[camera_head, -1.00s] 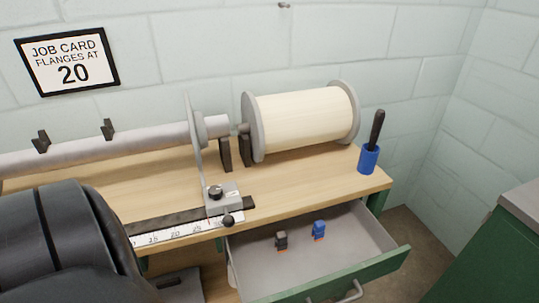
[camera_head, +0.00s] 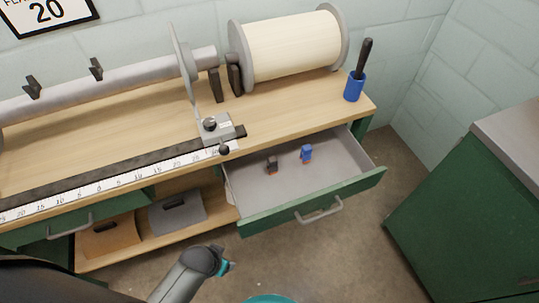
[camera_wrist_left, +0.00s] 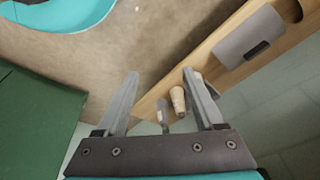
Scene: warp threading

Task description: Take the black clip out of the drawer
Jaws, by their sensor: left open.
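The black clip (camera_head: 271,166) stands on the floor of the open drawer (camera_head: 345,188), left of a blue clip (camera_head: 306,153). Both have a small orange-brown part at the bottom. My left arm comes in at the bottom of the head view, below and left of the drawer, and its fingers are not clearly seen there. In the left wrist view my left gripper (camera_wrist_left: 160,73) is open with nothing between its fingers. The clips do not show in that view. My right gripper is in neither view.
A wooden bench carries a ruler (camera_head: 100,184), a grey sliding block (camera_head: 217,127), a spool (camera_head: 292,45) and a blue cup (camera_head: 354,87). A lower shelf holds a grey bin (camera_head: 178,213) and a brown bin (camera_head: 108,236). A green cabinet (camera_head: 460,200) stands right; floor between is clear.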

